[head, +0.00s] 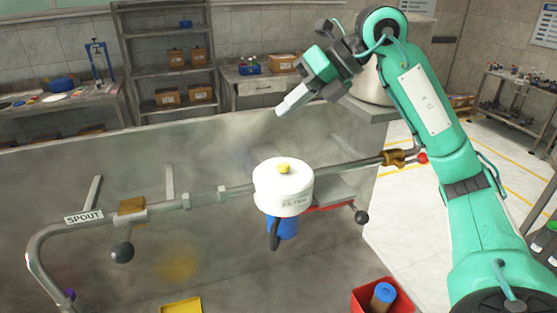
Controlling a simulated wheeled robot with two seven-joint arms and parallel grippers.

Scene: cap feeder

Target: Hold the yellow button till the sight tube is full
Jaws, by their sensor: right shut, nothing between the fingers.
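The yellow button (284,169) sits on top of a round white filter housing (283,190), which is mounted on a metal pipe. The button stands clear, with nothing touching it. My right gripper (282,110) is above the button in the picture, its pale fingers together and empty, pointing down and left. It is apart from the button. I cannot make out a sight tube, so its fill level cannot be told. My left gripper is not in view.
The pipe (333,168) runs from a brass fitting at right to a bent outlet by the SPOUT label (84,217). Black-knobbed levers hang from it, one knob at left (122,252). A red bin (388,297) and a yellow tray (181,305) are below.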

